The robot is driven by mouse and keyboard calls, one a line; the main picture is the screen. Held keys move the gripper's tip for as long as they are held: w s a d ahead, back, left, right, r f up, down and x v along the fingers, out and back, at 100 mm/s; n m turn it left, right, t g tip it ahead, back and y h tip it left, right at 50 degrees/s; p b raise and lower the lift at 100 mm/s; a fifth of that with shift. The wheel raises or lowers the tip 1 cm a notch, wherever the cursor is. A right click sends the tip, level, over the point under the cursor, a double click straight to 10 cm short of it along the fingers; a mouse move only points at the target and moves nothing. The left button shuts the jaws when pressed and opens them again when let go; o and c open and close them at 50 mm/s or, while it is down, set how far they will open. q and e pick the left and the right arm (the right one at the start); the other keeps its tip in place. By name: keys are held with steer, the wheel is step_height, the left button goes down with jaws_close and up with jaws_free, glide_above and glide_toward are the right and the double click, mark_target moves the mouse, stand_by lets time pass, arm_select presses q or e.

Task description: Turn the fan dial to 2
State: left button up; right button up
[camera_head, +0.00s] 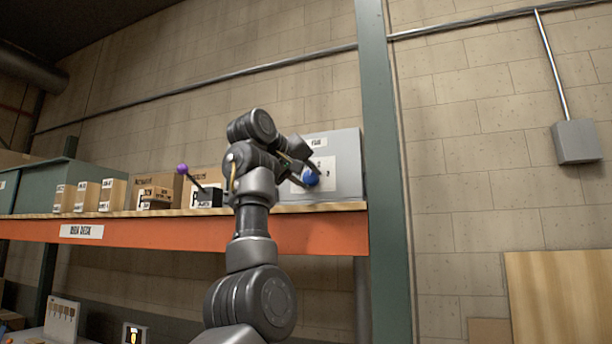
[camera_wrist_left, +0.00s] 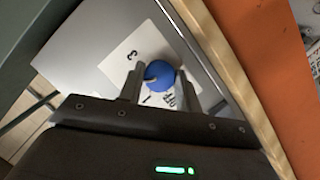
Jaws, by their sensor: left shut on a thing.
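The fan box (camera_head: 343,150) is a grey box with a "FAN" label, at the right end of the shelf. Its blue fan dial (camera_head: 311,178) sits on a white plate; the dial also shows in the left wrist view (camera_wrist_left: 160,74). A "3" is readable on the plate (camera_wrist_left: 118,62) there; other marks beside the dial are partly hidden. My left gripper (camera_wrist_left: 159,72) is shut on the dial, one finger on each side. I cannot tell which number the dial points to. My right gripper is not in view.
A black box with a purple-knobbed lever (camera_head: 182,169) stands left of my arm, beside several cardboard boxes (camera_head: 117,194). The orange shelf beam (camera_head: 150,231) runs below. A green post (camera_head: 382,150) stands just right of the fan box.

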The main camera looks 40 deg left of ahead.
arm_select(q)
steer(key=shift+w+f, duration=0.1)
steer(key=shift+f, duration=0.1)
steer(key=o, duration=1)
steer(key=shift+r, duration=0.1)
steer(key=b+v, duration=0.4)
steer(key=v, duration=0.7)
steer(key=shift+r, duration=0.1)
steer(key=shift+w, duration=0.1)
